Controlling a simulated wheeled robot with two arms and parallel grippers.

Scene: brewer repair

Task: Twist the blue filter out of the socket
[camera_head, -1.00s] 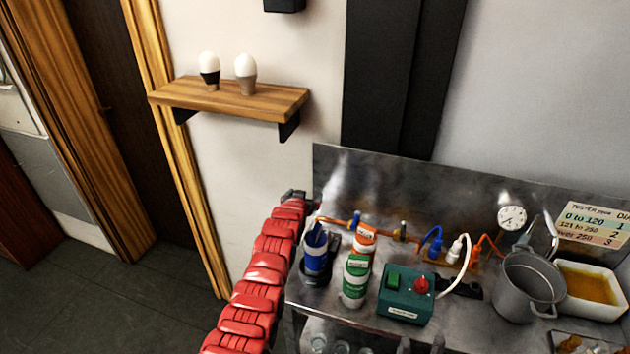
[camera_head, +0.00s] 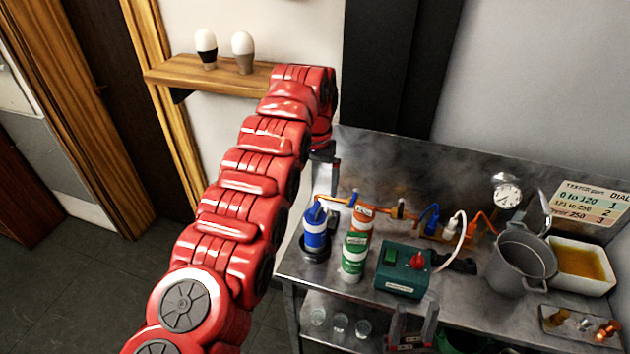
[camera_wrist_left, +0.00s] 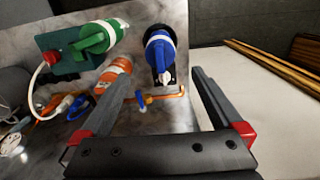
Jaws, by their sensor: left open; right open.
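The blue filter (camera_head: 315,236) with a white band stands upright in a black socket (camera_head: 316,257) at the left end of the metal bench. In the left wrist view the blue filter (camera_wrist_left: 159,50) appears ahead, between and beyond the fingertips. My left gripper (camera_head: 326,172) hangs above and behind the filter, apart from it; the arm partly hides it. The left wrist view shows its jaws (camera_wrist_left: 160,82) open and empty. My right gripper (camera_head: 413,318) is open and empty at the bench's front edge, below the green box.
A green filter (camera_head: 353,258) and an orange one (camera_head: 361,220) stand close right of the blue filter. A copper pipe (camera_head: 335,199) runs behind. A green tester box (camera_head: 402,270), pot (camera_head: 520,263) and white tray (camera_head: 578,267) stand further right. A wooden shelf (camera_head: 215,75) is behind my left arm.

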